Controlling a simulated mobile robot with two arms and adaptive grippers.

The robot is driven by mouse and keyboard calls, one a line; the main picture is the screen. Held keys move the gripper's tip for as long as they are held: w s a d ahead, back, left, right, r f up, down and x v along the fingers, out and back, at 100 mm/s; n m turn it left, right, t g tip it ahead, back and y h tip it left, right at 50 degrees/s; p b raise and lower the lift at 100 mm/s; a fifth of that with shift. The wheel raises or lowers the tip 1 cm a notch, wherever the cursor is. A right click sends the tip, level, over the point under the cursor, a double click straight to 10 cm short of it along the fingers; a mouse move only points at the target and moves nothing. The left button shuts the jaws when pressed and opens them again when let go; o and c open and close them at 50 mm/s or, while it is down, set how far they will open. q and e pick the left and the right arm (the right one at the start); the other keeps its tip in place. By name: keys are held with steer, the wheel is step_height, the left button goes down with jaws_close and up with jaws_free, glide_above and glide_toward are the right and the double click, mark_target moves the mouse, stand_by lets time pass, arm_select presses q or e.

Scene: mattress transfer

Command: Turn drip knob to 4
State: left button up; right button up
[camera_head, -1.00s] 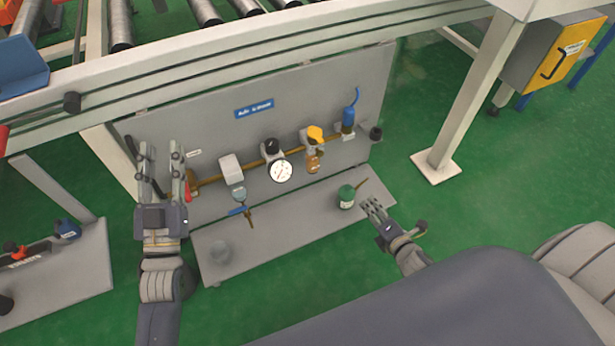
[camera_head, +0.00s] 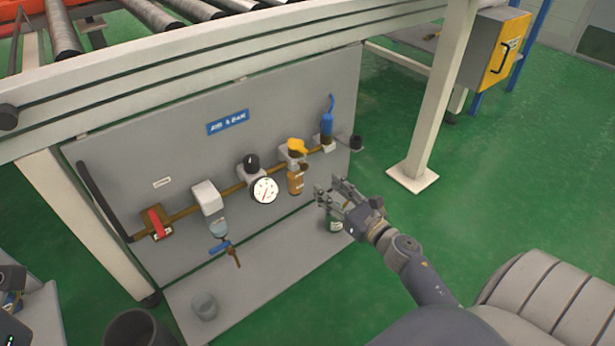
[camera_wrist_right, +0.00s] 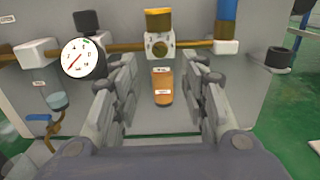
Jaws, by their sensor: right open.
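The lubricator's amber bowl (camera_head: 296,182) hangs below a yellow cap (camera_head: 297,146) on the brass pipe of the grey panel. In the right wrist view, a pale block with a small round dial (camera_wrist_right: 159,46) sits between the yellow cap (camera_wrist_right: 159,19) and the amber bowl (camera_wrist_right: 162,88). The dial's marks are too small to read. My right gripper (camera_head: 328,190) is open and empty, in front of and right of the bowl in the head view. In the wrist view the bowl appears between its fingers (camera_wrist_right: 162,112), apart from them.
A pressure gauge (camera_head: 264,190) with a black knob (camera_head: 251,163) is left of the lubricator, a blue-topped unit (camera_head: 327,122) right. A red-handled valve (camera_head: 156,222) is at far left.

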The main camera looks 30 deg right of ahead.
mark_target(306, 169)
steer(key=w, duration=0.3)
steer(key=w+b, duration=0.1)
steer(key=w, duration=0.4)
steer(key=shift+w+a, duration=0.3)
steer(key=shift+w, duration=0.05)
jaws_close()
